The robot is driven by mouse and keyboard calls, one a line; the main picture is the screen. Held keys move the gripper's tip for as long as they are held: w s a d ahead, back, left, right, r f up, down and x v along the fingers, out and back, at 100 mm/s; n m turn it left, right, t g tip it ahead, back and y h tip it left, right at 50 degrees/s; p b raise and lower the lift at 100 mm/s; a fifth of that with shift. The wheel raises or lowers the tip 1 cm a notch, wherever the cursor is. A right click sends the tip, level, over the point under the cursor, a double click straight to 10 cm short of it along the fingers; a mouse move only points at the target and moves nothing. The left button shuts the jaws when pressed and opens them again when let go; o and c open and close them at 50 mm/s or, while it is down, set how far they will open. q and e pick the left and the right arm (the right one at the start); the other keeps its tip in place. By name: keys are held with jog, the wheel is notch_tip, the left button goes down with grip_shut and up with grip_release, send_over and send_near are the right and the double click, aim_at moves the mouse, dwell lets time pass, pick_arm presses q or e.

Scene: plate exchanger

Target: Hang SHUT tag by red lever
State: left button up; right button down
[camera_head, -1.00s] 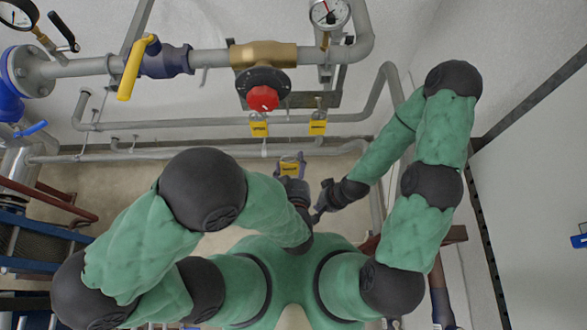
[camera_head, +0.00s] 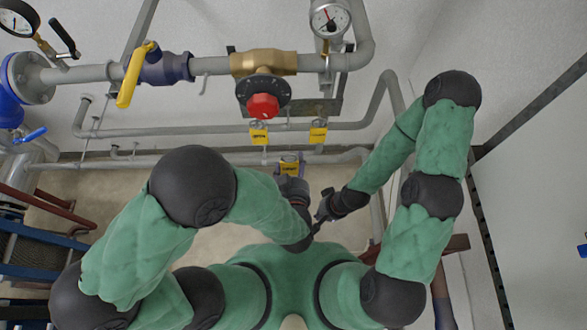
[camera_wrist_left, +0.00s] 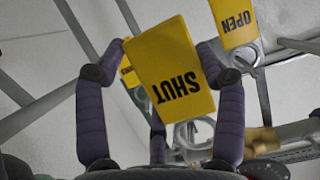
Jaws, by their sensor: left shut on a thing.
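My left gripper (camera_head: 291,172) is shut on the yellow SHUT tag (camera_head: 289,167) below the hanging tags. In the left wrist view the SHUT tag (camera_wrist_left: 171,75) is between the purple-grey fingers (camera_wrist_left: 165,110), with its lettering upside down and a pale ring at its lower edge. A yellow OPEN tag (camera_wrist_left: 235,20) is beyond it at the upper right. In the head view two yellow tags (camera_head: 259,136) (camera_head: 318,134) hang below the pipe. No red lever is clear; a red knob (camera_head: 263,106) sits on the brass valve. My right gripper (camera_head: 323,206) is low, its fingers too small to read.
A yellow lever (camera_head: 130,75) is on the upper pipe at left, and a black lever (camera_head: 62,35) is by a gauge. A second gauge (camera_head: 330,18) is at the top. Horizontal pipes (camera_head: 200,127) run along the wall. Blue and red frames stand at lower left.

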pick_arm(q)
jog(key=w+b, duration=0.3)
jog(key=w, duration=0.9)
dwell(3.5)
jog(key=shift+s+r, duration=0.1)
jog(key=shift+s, duration=0.05)
jog(key=s+p, duration=0.2)
jog(key=s, duration=0.6)
jog(key=shift+r+p, duration=0.2)
jog(key=shift+p, duration=0.15)
dwell(1.0)
dwell(0.6)
